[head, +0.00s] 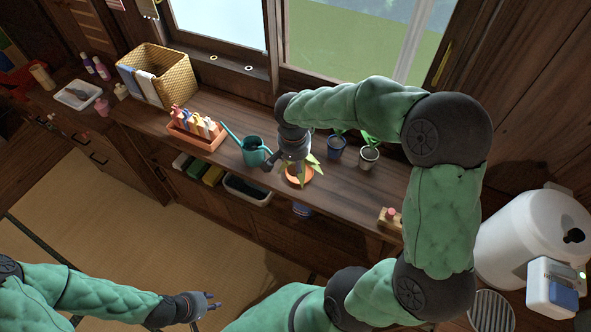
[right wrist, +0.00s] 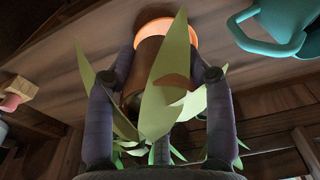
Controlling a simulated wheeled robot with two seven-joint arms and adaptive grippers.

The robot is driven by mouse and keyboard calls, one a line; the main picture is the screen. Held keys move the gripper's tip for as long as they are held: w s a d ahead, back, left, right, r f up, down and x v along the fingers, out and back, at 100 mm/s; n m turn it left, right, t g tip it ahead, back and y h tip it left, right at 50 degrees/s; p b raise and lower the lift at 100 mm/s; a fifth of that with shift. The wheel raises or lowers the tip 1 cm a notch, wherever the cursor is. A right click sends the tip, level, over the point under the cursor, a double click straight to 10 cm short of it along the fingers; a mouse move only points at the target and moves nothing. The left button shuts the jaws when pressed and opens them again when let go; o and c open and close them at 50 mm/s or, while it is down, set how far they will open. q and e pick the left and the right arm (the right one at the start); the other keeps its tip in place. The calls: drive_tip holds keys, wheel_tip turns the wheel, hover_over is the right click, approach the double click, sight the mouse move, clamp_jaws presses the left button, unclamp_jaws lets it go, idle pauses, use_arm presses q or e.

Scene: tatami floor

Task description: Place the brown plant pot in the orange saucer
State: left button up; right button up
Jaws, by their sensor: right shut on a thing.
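The brown plant pot (right wrist: 150,66) shows between the fingers of my right gripper (right wrist: 165,78) in the right wrist view, partly covered by long green leaves. My right gripper is shut on it. The orange saucer (right wrist: 192,35) shows just beyond the pot's far end. In the head view the orange saucer (head: 299,181) lies on the wooden counter directly under my right gripper (head: 288,162), which with the leaves hides most of the pot. I cannot tell whether the pot touches the saucer. My left gripper (head: 211,301) is open and empty above the floor.
A teal watering can (head: 256,152) stands close left of the saucer. Small potted plants in a blue pot (head: 336,147) and a grey pot (head: 369,157) stand to the right. A terracotta planter of tools (head: 196,134) and a wicker basket (head: 168,80) are farther left.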

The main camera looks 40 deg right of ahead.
sight(295, 169)
wheel_tip(295, 169, down, 4)
drive_tip(key=shift+w+d+r+b, duration=0.1)
drive_tip(key=shift+w+r+b, duration=0.05)
drive_tip(key=shift+b, duration=0.75)
drive_tip(key=shift+r, duration=0.1)
drive_tip(key=shift+f+b, duration=0.4)
drive_tip(key=shift+f, duration=0.15)
drive_tip(key=shift+f, duration=0.1)
drive_tip(key=o, duration=1.4)
drive_tip(key=shift+c, duration=0.2)
drive_tip(key=shift+r+p, duration=0.5)
drive_tip(key=shift+r, duration=0.15)
drive_tip(key=r+p, duration=0.1)
drive_tip(key=r, duration=0.3)
drive_tip(key=r+p, duration=0.2)
drive_tip(key=r, duration=0.2)
drive_tip(key=a+r+p, duration=0.1)
drive_tip(key=r, duration=0.3)
drive_tip(key=shift+s, duration=0.35)
